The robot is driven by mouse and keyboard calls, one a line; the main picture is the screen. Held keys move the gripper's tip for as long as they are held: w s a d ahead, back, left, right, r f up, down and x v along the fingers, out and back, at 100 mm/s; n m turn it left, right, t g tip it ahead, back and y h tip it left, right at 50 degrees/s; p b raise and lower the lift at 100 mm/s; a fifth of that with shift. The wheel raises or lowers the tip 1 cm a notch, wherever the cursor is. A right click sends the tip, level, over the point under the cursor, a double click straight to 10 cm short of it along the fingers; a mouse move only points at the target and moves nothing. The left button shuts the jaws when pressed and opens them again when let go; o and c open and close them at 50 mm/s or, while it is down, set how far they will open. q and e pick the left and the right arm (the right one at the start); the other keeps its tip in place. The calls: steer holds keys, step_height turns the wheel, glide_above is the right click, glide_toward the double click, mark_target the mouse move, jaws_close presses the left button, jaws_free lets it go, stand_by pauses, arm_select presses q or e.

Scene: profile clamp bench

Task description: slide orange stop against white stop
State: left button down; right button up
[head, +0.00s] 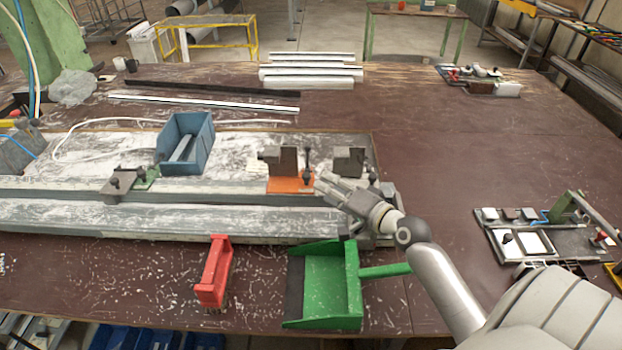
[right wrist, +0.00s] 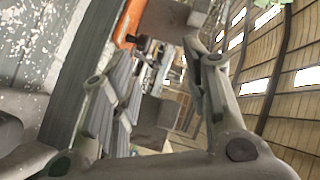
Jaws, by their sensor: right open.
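The orange stop (head: 290,185), an orange base with a grey block on top, sits on the long rail (head: 200,194) of the bench. To its right, apart from it, stands another grey block (head: 349,161); my gripper hides its base, so I cannot tell whether it is the white stop. My right gripper (head: 326,186) is open, low at the right end of the rail, just right of the orange stop. In the right wrist view the orange base (right wrist: 128,24) shows beyond the open fingers (right wrist: 158,92). My left gripper is out of view.
A green-based stop (head: 130,183) sits farther left on the rail. A blue bin (head: 186,143) stands behind the rail. A red holder (head: 214,270) and a green dustpan (head: 330,285) lie in front. Fixtures (head: 530,240) stand at the right, with clear tabletop behind them.

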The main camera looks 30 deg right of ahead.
mark_target(308, 178)
steer(key=f+m+h, duration=0.1)
steer(key=m, duration=0.6)
steer(key=a+f+m+t+h, duration=0.1)
steer(key=m+h, duration=0.1)
steer(key=m, duration=0.5)
steer(key=a+f+m+t+h, duration=0.1)
steer(key=m, duration=0.6)
steer(key=shift+s+a+m, duration=0.15)
steer(key=shift+m, duration=0.15)
steer(key=m, duration=0.2)
steer(key=f+m+h, duration=0.1)
steer(key=m, duration=0.2)
steer(key=shift+s+a+h, duration=0.15)
steer(key=shift+a+h, duration=0.05)
steer(key=shift+h, duration=0.1)
steer(key=shift+w+d+m+p, duration=0.1)
steer(key=shift+w+m+p, duration=0.2)
steer(key=shift+w, duration=0.15)
steer(key=w, duration=0.3)
steer(key=w+d, duration=0.1)
steer(key=w, duration=0.2)
steer(key=w+d, duration=0.1)
steer(key=w, duration=0.2)
steer(key=shift+w+p, duration=0.35)
steer(key=shift+p, duration=0.05)
jaws_close()
